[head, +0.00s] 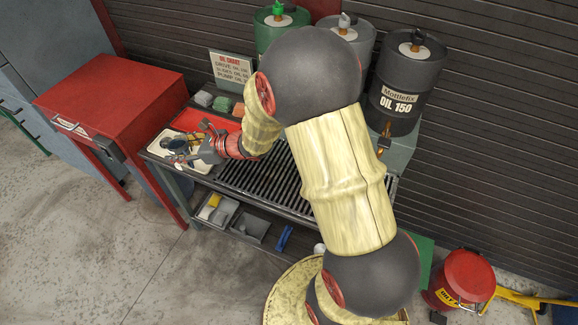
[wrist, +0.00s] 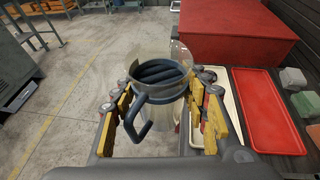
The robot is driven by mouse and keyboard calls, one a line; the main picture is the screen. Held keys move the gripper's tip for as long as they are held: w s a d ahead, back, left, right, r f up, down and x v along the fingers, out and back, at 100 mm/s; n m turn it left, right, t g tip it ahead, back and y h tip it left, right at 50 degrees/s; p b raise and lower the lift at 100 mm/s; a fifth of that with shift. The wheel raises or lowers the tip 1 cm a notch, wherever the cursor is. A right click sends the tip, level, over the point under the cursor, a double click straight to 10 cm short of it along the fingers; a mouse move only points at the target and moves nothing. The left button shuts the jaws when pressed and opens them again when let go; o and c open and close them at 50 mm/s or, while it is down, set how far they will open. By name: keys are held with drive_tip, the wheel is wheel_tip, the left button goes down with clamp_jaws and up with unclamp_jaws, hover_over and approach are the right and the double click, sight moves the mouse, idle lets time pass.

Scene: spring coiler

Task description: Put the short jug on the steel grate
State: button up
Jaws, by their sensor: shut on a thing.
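The short jug (wrist: 160,92) is a clear vessel with a dark blue-grey band and handle (wrist: 142,125). It stands about upright between the yellow-padded fingers of my gripper (wrist: 165,112), which is shut on it. In the head view my gripper (head: 197,146) is at the left end of the bench, with the jug (head: 177,143) at its fingers, partly hidden. I cannot tell whether the jug's base touches anything. The steel grate (head: 262,184), dark and slatted, lies to the right of my gripper, partly covered by my arm.
A cream tray (wrist: 228,105) and a red tray (wrist: 266,112) lie beside the jug. A red cabinet (head: 105,92) stands left of the bench. Oil drums (head: 403,95) stand behind it. The visible grate is bare. Bins (head: 217,210) sit on the lower shelf.

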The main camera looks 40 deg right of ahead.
drive_tip(key=shift+w+d+f+g, duration=0.1)
drive_tip(key=shift+d+f+g, duration=0.1)
drive_tip(key=shift+d+g, duration=0.15)
drive_tip(key=shift+r+n+y+b, duration=0.1)
drive_tip(key=shift+n+y+b, duration=0.3)
drive_tip(key=shift+n+b, duration=0.1)
drive_tip(key=shift+d, duration=0.3)
drive_tip(key=shift+s+d+f+b, duration=1)
drive_tip(key=shift+s+d+f, duration=0.15)
drive_tip(key=shift+d+f, duration=0.9)
drive_tip(key=shift+s+d+f+b, duration=1.1)
drive_tip(key=shift+d+f, duration=0.75)
drive_tip(key=shift+f, duration=0.45)
drive_tip(key=shift+s+d+f+b, duration=0.95)
drive_tip(key=shift+s+d+f, duration=0.25)
drive_tip(key=shift+d+f, duration=0.85)
drive_tip(key=shift+a+f, duration=0.1)
drive_tip(key=shift+f, duration=0.05)
drive_tip(key=shift+f, duration=0.15)
drive_tip(key=o, duration=1.3)
drive_tip(key=shift+c, duration=0.2)
